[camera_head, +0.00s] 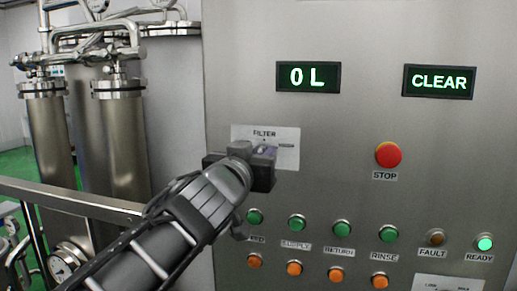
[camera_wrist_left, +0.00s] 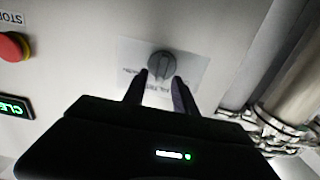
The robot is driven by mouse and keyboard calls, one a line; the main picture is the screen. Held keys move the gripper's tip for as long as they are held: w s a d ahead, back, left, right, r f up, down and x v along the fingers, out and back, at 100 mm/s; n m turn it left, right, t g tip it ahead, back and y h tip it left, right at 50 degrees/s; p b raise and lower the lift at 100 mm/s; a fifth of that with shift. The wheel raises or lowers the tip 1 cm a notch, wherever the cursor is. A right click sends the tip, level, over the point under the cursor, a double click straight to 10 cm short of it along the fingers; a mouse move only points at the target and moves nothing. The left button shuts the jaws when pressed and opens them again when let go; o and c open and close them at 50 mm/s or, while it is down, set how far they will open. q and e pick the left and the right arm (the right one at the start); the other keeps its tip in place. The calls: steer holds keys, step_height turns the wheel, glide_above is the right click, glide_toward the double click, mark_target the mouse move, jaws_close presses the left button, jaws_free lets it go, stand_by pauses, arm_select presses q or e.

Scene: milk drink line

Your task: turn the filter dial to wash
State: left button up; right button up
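The filter dial (camera_wrist_left: 162,65) is a round grey knob with a raised grip bar, on a white label plate (camera_head: 287,136) marked FILTER in the head view. In the wrist view the plate appears upside down and the bar runs roughly up and down. My left gripper (camera_wrist_left: 159,77) is open, with its two fingers pointing at the dial, one tip near each side. I cannot tell whether they touch it. In the head view the left gripper (camera_head: 264,163) hides most of the dial, and its setting is not readable. My right gripper is not in view.
A red STOP button (camera_head: 388,154) sits right of the dial. Green buttons (camera_head: 297,222) and orange lamps (camera_head: 294,268) line the panel below. Steel filter columns (camera_head: 122,140) and a rail (camera_head: 70,196) stand at left.

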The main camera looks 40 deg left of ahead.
arm_select(q)
steer(key=shift+w+a, duration=0.1)
steer(key=shift+w, duration=0.2)
jaws_close()
stand_by(0.5)
